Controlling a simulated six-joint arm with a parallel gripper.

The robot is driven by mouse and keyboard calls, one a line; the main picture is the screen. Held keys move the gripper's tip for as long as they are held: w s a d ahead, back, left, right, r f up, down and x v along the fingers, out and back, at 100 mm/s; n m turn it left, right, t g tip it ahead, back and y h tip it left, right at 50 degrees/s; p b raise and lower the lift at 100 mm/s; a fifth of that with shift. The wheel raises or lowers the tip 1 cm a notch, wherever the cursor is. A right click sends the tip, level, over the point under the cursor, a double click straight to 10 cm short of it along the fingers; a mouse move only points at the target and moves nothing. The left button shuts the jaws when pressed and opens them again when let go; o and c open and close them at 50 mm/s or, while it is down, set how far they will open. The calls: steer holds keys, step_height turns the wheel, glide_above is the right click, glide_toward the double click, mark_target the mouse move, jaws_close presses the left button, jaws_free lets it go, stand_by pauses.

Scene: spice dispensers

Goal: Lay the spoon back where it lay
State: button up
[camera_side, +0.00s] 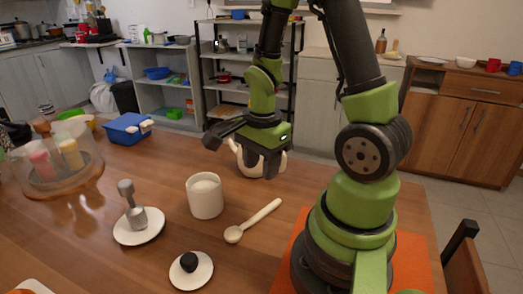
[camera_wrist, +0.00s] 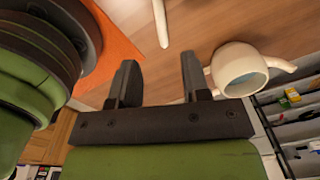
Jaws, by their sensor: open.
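A cream spoon (camera_side: 252,221) lies on the wooden table, with its bowl toward the front left and its handle toward the back right. Part of it, likely the handle, shows at the top of the wrist view (camera_wrist: 161,22). My gripper (camera_side: 262,172) is above the table, behind the spoon and apart from it. In the wrist view my gripper (camera_wrist: 160,72) has its two fingers spread with nothing between them.
A white cup (camera_side: 205,196) stands left of the spoon. A cream teapot (camera_wrist: 238,68) is close beside my gripper. Two white saucers (camera_side: 150,226) (camera_side: 204,272) hold small items. A blue box (camera_side: 124,129) and a round spice holder (camera_side: 90,172) stand further left.

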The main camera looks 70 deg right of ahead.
steer(key=s+a+r+n+t+y, duration=0.1)
steer(key=s+a+r+n+t, duration=0.1)
steer(key=a+r+n, duration=0.3)
steer(key=s+a+r+n+t+y, duration=0.1)
steer(key=a+r+n+t, duration=0.3)
steer(key=r+n, duration=0.9)
steer(key=shift+s+a+t, duration=0.4)
steer(key=shift+s+a, duration=0.05)
steer(key=shift+a, duration=0.25)
